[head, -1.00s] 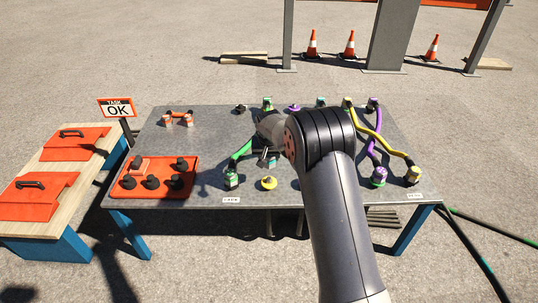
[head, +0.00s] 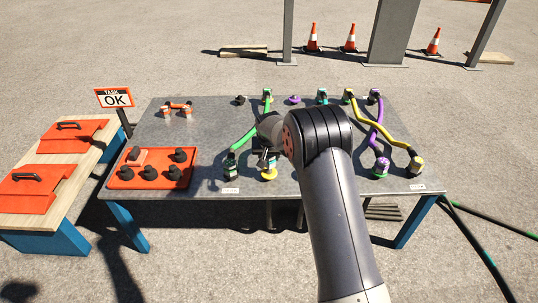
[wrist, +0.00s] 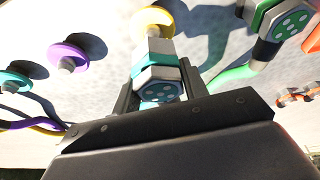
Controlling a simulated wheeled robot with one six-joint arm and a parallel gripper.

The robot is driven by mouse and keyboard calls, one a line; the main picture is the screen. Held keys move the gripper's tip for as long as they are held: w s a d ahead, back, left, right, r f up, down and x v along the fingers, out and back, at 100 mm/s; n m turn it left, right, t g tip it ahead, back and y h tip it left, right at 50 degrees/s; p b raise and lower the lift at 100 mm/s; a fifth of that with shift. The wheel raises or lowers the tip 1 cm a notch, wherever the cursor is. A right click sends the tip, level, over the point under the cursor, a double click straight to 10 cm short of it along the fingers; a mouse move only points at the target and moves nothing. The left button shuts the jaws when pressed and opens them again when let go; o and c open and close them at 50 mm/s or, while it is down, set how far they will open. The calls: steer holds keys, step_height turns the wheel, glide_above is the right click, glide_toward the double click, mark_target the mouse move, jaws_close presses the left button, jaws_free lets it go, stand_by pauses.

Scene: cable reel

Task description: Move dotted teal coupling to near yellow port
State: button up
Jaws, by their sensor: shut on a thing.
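The dotted teal coupling (wrist: 158,88) is a teal and white hexagonal piece with pale dots on its end face. My gripper (wrist: 162,92) is shut on it, with one finger on each side. In the head view my gripper (head: 264,159) is partly hidden by my wrist, and the coupling (head: 271,163) shows small beside it. The yellow port (wrist: 153,18) is a round yellow disc right behind the coupling's far end in the wrist view. In the head view the yellow port (head: 269,175) lies at the table's front edge, just below the coupling. I cannot tell whether they touch.
A similar dotted green coupling (wrist: 287,22) on a green hose stands right of my gripper in the wrist view. A purple port (wrist: 68,56) and a teal port (wrist: 14,80) are to the left. An orange tray (head: 125,181) with black knobs lies at the table's left.

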mark_target(269, 163)
steer(key=shift+f, duration=0.1)
stand_by(0.5)
steer(key=shift+f+b, duration=0.3)
steer(key=shift+f, duration=0.1)
steer(key=shift+f, duration=0.1)
stand_by(0.3)
steer(key=shift+f+b, duration=0.6)
steer(key=shift+f, duration=0.2)
steer(key=shift+f+b, duration=0.3)
steer(key=shift+f, duration=0.2)
stand_by(0.5)
steer(key=o, duration=1.2)
steer(key=p+v, duration=0.2)
steer(key=v, duration=0.8)
steer(key=shift+s+r+p, duration=0.25)
steer(key=shift+r+p, duration=0.1)
